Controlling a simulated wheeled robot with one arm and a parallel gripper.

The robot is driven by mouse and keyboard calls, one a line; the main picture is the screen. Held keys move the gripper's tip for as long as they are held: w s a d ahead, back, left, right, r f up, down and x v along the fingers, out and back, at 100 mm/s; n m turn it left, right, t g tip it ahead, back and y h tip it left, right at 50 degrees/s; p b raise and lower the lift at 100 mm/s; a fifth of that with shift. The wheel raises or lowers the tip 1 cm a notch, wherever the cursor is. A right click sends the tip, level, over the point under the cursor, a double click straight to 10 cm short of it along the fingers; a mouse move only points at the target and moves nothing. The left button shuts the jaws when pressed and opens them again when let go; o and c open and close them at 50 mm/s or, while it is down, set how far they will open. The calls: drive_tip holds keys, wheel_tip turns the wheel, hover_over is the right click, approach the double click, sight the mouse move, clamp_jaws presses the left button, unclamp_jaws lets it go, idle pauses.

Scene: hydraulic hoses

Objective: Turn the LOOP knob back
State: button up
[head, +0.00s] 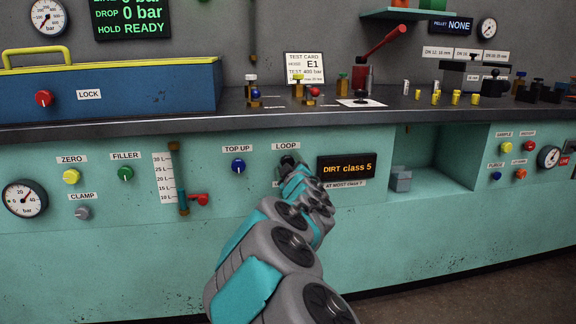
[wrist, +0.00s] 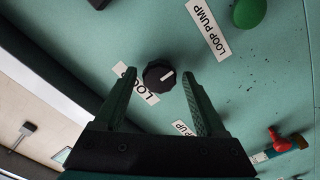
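The LOOP knob (wrist: 158,75) is round and black with a white pointer mark, and sits on the teal panel. In the wrist view its mark points right and slightly up. My gripper (wrist: 160,80) is open, with one dark green finger on each side of the knob and a visible gap on both sides. I cannot tell how far the fingertips are from the panel. In the head view my arm reaches to just below the LOOP label (head: 286,146) and mostly hides the knob. The LOOP label is partly covered by a finger in the wrist view.
A display (head: 346,166) right of my gripper reads "DIRT class 5", above a partly hidden label reading "AT MOST class 7". The blue TOP UP knob (head: 238,165) is to the left. A green button (wrist: 249,12) sits by the LOOP PUMP label (wrist: 208,28). The counter edge runs above.

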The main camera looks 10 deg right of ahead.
drive_tip(key=shift+o, duration=0.4)
drive_tip(key=s, duration=0.7)
drive_tip(key=shift+s, duration=0.4)
